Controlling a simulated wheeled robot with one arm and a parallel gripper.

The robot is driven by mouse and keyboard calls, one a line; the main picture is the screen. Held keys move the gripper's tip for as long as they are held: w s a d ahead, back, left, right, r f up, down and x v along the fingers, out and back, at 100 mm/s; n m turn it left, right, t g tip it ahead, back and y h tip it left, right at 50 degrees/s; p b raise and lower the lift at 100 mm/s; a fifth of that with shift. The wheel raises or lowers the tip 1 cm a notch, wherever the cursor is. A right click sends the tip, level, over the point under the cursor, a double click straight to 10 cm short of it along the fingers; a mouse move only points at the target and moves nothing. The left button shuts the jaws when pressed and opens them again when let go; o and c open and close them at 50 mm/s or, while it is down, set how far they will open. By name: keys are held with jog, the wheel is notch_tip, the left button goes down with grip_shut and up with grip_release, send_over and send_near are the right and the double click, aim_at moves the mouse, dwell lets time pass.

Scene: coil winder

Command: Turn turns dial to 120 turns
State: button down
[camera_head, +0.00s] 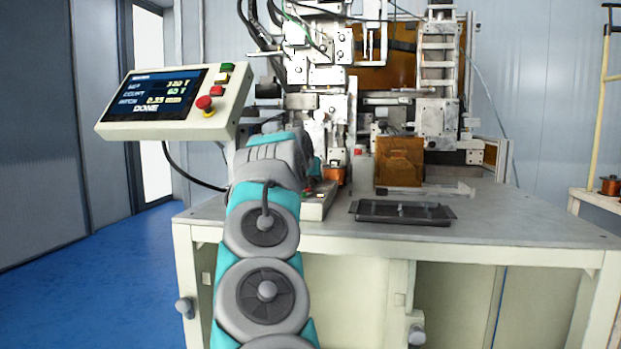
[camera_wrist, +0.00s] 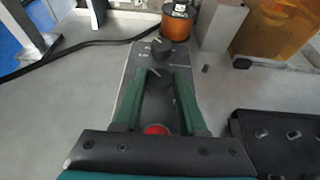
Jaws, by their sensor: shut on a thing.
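A grey control box (camera_wrist: 127,95) on the table carries two black dials and a red button (camera_wrist: 156,129). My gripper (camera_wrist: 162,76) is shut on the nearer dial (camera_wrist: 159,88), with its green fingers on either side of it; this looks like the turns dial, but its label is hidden. The farther dial (camera_wrist: 160,47) stands free beyond the fingertips. The display (camera_head: 155,92) shows a top value that could be 120 T or 320 T, a count of 60 T, a pitch near 0.35 mm and DONE. In the head view, my arm hides the gripped dial.
A copper wire spool (camera_wrist: 178,20) stands just beyond the box. A black tray (camera_head: 402,212) lies to its right on the table (camera_head: 500,216). An orange-brown block (camera_head: 399,162) stands behind the tray. The display panel has a red emergency button (camera_head: 204,103).

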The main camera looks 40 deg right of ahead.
jog(key=shift+c, duration=2.3)
grip_release()
jog(key=shift+s+a, duration=0.1)
jog(key=shift+b+v, duration=0.5)
jog(key=shift+v, duration=3.3)
